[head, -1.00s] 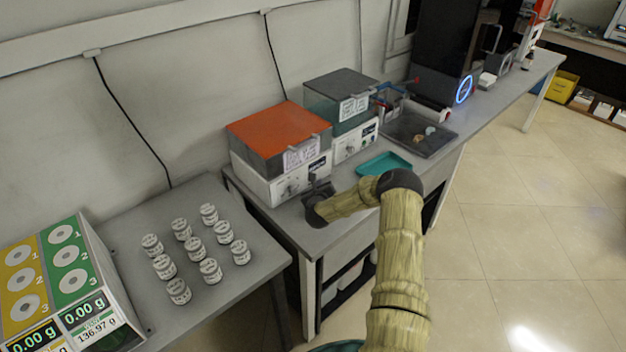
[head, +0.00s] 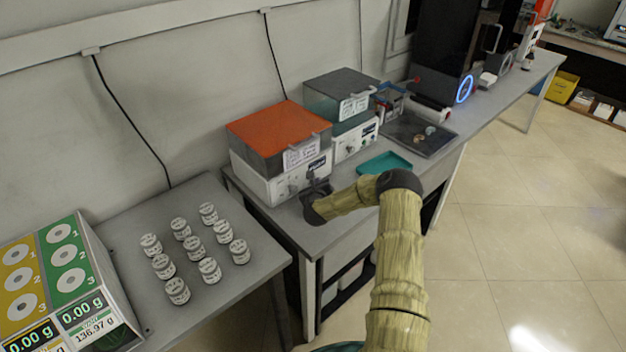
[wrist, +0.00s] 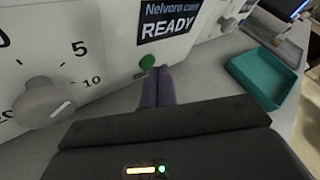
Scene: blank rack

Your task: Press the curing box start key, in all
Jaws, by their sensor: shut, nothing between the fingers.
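The curing box (head: 270,182) has an orange lid, a dark grey upper part and a white front panel. In the wrist view its panel (wrist: 95,72) shows a dial and a dark display (wrist: 168,22) reading "READY". The green start key (wrist: 147,61) is below the display. My gripper (wrist: 159,72) is shut and empty, its purplish fingertips just below and right of the key. I cannot tell whether they touch it. In the head view my gripper (head: 313,186) is in front of the panel's right part, and the key cannot be made out.
A second box with a grey-green lid (head: 340,87) stands to the right. A teal tray (head: 385,163) lies on the bench right of my gripper. White jars (head: 193,247) and a scale display (head: 85,275) are on the left table. The floor at right is clear.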

